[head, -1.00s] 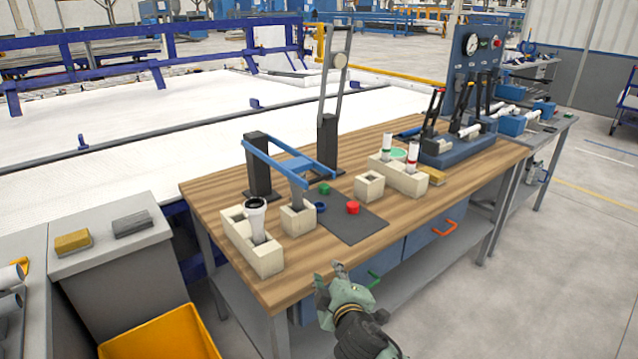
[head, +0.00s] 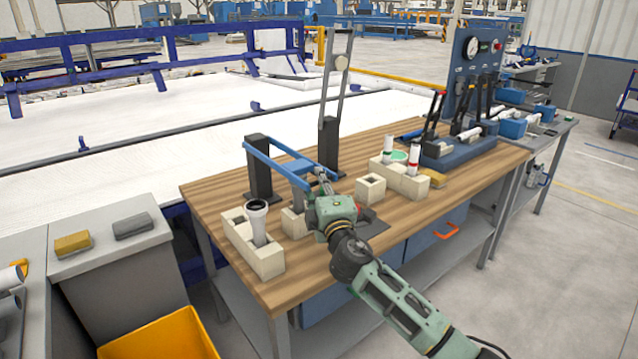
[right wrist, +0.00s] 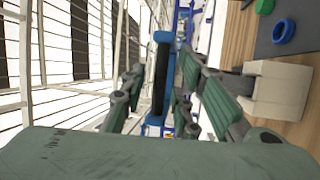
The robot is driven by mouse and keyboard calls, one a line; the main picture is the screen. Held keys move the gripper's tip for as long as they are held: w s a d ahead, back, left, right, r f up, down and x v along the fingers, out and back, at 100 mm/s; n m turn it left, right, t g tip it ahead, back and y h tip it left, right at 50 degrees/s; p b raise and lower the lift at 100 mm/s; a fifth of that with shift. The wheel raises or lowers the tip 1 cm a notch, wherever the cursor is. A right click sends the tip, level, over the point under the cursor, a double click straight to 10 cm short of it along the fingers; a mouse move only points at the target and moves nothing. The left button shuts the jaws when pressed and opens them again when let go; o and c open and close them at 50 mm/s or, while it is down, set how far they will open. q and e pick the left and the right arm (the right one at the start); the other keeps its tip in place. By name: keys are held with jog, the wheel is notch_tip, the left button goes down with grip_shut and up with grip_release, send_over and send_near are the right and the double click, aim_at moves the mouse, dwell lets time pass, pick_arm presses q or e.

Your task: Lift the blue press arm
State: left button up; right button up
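The blue press arm (head: 268,158) is a frame of blue bars on a black post (head: 259,180), reaching forward over the wooden bench. My right gripper (head: 321,175) is at its front right end, partly hiding that end. In the right wrist view, the blue bar (right wrist: 160,75) stands between the two fingers of my right gripper (right wrist: 161,72). The fingers are apart, with a gap visible beside the bar, so they look open around it. My left gripper is not in view.
Beige blocks (head: 265,262) with a white pipe (head: 257,222) stand at the bench's left front. More beige blocks (head: 370,188) are right of my gripper. A tall grey lever (head: 333,110) rises behind the press arm. A dark mat (head: 376,226) is partly covered by my arm.

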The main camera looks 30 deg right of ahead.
jog(key=shift+w+d, duration=0.1)
jog(key=shift+w, duration=0.15)
grip_shut()
jog(key=shift+r, duration=0.1)
dwell(0.3)
